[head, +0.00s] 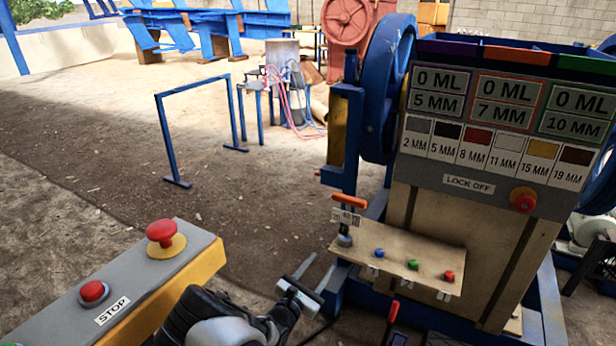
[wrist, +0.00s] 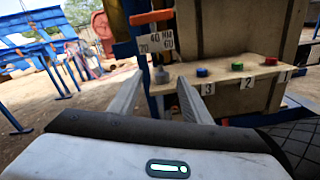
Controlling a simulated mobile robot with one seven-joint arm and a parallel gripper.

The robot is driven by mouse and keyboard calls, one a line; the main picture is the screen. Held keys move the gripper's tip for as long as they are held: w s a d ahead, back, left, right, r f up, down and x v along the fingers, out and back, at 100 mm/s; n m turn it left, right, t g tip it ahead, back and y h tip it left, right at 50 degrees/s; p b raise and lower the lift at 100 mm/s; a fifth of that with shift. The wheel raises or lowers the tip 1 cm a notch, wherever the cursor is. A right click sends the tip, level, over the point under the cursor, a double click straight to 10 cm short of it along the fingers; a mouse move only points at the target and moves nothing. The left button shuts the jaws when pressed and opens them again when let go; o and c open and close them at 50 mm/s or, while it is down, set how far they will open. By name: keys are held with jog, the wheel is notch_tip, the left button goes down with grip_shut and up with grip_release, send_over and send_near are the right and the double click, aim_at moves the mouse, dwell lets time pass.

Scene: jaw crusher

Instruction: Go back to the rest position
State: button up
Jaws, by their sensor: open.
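My gripper (head: 315,270) is open and empty in the lower middle of the head view. Its two fingers point away toward the crusher's control shelf (head: 400,262). In the wrist view the fingers of my gripper (wrist: 159,85) stand apart, with a grey knob (wrist: 162,75) seen between them beyond the tips. Nothing is held, and I see no contact with the shelf. An orange-handled lever (head: 348,200) stands above the knob, by a numbered label. Blue (head: 379,253), green (head: 413,264) and red (head: 449,276) buttons sit along the shelf.
A grey and yellow control box (head: 150,285) with two red buttons stands at the left, close to my arm. The crusher panel (head: 490,130) with a red lock-off button (head: 523,199) is at the right. A blue frame (head: 200,125) stands behind on open dirt floor.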

jog(key=s+d+r+m+g+h, duration=0.2)
jog(key=s+d+r+m+g, duration=0.15)
jog(key=d+r+m, duration=0.3)
jog(key=s+d+r+m+g+h, duration=0.2)
jog(key=d+r+m+g, duration=0.3)
jog(key=r, duration=0.2)
jog(key=s+d+r+m+g+y, duration=0.45)
jog(key=s+r+m, duration=0.25)
jog(key=s+r, duration=0.3)
jog(key=s+a+r+m+t+y, duration=0.2)
jog(key=s+a+r+m+y, duration=0.3)
jog(key=s, duration=0.5)
jog(key=s+a+r+m+t+y, duration=0.1)
jog(key=s+a+r+m+y, duration=0.2)
jog(key=s+r, duration=0.65)
notch_tip(320, 180, up, 17)
jog(key=s+p, duration=0.1)
jog(key=p, duration=1.8)
jog(key=shift+s+d+r+y, duration=0.25)
jog(key=shift+d+y, duration=0.1)
jog(key=shift+d, duration=0.1)
jog(key=shift+d, duration=0.1)
